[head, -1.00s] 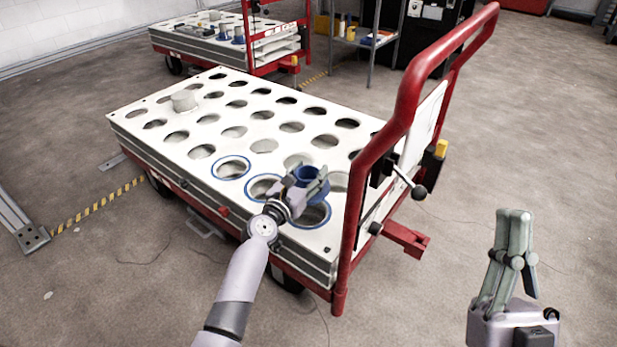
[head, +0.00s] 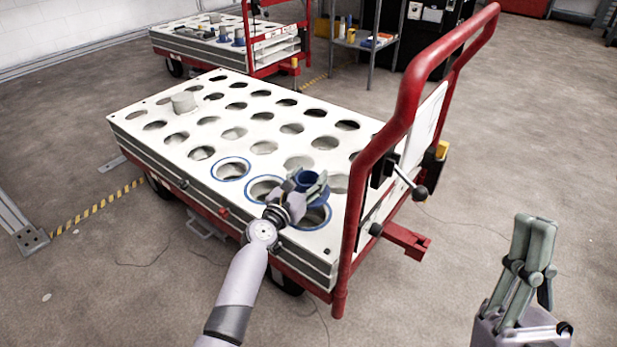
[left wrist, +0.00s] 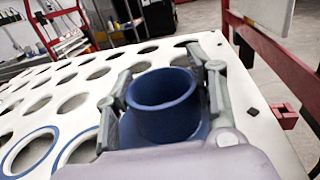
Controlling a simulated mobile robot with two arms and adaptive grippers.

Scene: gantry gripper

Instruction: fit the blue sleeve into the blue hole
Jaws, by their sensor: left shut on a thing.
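The blue sleeve (head: 309,180) is a short, open-topped blue tube with a wider flange below. My left gripper (head: 307,186) is shut on it, with one finger on each side; in the left wrist view the sleeve (left wrist: 166,104) stands roughly upright between the fingers. It is over the blue-ringed hole (head: 318,222) nearest the red handle and covers that hole's far part. I cannot tell whether its lower end touches the plate. Two more blue-ringed holes (head: 231,168) (head: 262,190) lie to the left, empty. My right gripper (head: 534,222) is empty, its fingers together, off the cart.
The white cart top (head: 215,158) has rows of open holes and one grey piece (head: 184,102) at the far left. A red handle frame (head: 377,145) rises close to the right of my left gripper. A second cart (head: 200,38) and a shelf (head: 360,42) stand behind.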

